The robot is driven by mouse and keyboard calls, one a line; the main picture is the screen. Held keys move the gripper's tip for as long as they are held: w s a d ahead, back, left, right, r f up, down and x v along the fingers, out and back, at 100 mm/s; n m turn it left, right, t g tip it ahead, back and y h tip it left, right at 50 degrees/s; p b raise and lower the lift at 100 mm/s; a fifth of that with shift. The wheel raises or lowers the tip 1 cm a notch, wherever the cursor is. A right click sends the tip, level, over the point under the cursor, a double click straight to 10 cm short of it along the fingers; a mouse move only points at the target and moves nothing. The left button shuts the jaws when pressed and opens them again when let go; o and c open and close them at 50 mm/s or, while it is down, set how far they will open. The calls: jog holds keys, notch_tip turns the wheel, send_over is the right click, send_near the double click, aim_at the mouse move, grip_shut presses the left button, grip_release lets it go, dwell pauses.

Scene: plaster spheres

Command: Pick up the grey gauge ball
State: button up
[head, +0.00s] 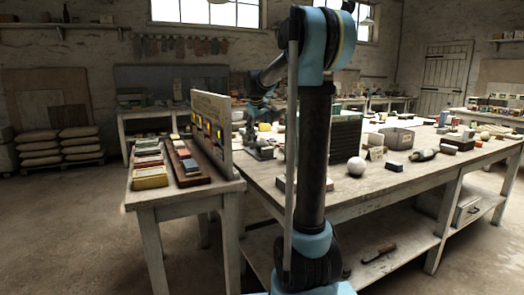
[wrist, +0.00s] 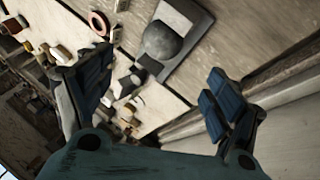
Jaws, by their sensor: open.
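The grey gauge ball (wrist: 162,40) shows in the wrist view as a dark grey sphere near the top middle. It rests on or against a flat grey piece on the bench; which one I cannot tell. My gripper (wrist: 157,90) is open and empty, with its two dark blue fingers wide apart. The ball lies beyond the fingertips, roughly between their lines, and is not touched. In the head view I cannot make out the grey ball, and my arm covers part of the bench.
A pale ball (head: 356,166) sits near the front edge of the long bench (head: 350,197). A grey box (head: 397,138) and small tools stand around it. An upright board (head: 211,130) stands on the left table. In the wrist view a reddish ring (wrist: 99,23) lies left of the ball.

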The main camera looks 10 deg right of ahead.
aim_at(262, 142)
jog(key=x, duration=0.8)
jog(key=shift+d+f, duration=0.1)
jog(key=shift+s+f+x, duration=0.1)
jog(key=shift+s+x, duration=0.05)
jog(key=shift+x, duration=1.25)
jog(key=shift+s+f+x, duration=0.1)
jog(key=shift+s+x, duration=0.05)
jog(key=shift+x, duration=1.3)
jog(key=shift+c, duration=0.3)
jog(key=c, duration=1.8)
jog(key=shift+o, duration=0.2)
jog(key=shift+r, duration=0.2)
